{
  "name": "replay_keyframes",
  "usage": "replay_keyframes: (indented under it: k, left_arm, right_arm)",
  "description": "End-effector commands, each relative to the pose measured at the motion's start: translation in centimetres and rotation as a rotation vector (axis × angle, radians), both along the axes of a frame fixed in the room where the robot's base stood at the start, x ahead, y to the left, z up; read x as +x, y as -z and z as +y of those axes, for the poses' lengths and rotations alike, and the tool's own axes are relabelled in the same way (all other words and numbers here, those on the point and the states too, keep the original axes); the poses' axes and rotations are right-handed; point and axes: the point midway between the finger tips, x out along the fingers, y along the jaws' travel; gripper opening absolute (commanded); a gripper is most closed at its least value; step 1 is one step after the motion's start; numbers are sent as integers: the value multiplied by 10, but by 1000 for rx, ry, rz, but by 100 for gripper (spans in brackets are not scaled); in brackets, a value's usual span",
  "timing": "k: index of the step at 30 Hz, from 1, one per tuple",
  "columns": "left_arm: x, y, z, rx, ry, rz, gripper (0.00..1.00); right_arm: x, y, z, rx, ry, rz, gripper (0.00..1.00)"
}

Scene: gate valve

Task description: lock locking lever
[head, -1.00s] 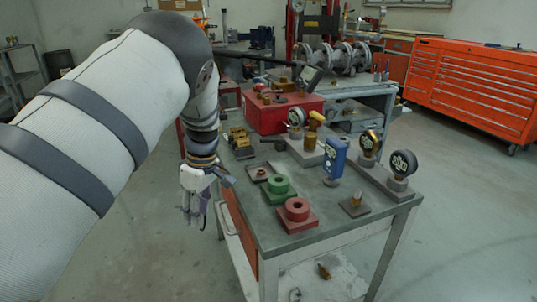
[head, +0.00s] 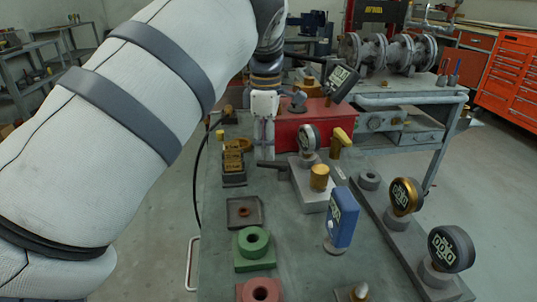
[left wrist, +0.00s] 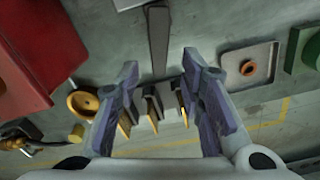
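A dark grey lever-like bar (head: 272,165) sticks out to the left from the grey block (head: 312,190) with the gauge and brass knob. I take it to be the locking lever. It also shows at the top middle of the left wrist view (left wrist: 158,40). My left gripper (head: 264,143) points down close behind the bar, beside the red box. My right gripper is not in view.
A red box (head: 305,130) stands close behind my left gripper. A brass-coloured part (head: 233,160) is to its left. A tray with a ring (head: 243,212), a green block (head: 253,248), a blue gauge (head: 341,215) and round gauges (head: 450,248) stand nearer or to the right.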

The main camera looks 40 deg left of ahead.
Motion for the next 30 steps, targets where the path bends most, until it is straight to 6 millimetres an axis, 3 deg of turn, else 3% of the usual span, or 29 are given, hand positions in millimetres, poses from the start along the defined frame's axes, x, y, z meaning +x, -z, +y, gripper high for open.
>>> replay_keyframes:
  k: [6,15,20,30]
  left_arm:
    - [0,31,0,0,0,0,35]
    - [0,35,0,0,1,-2,35]
    - [0,35,0,0,1,-2,0]
    - [2,34,1,1,24,-4,0]
  right_arm:
    - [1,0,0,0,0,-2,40]
    - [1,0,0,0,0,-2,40]
    - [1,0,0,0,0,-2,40]
    - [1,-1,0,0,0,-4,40]
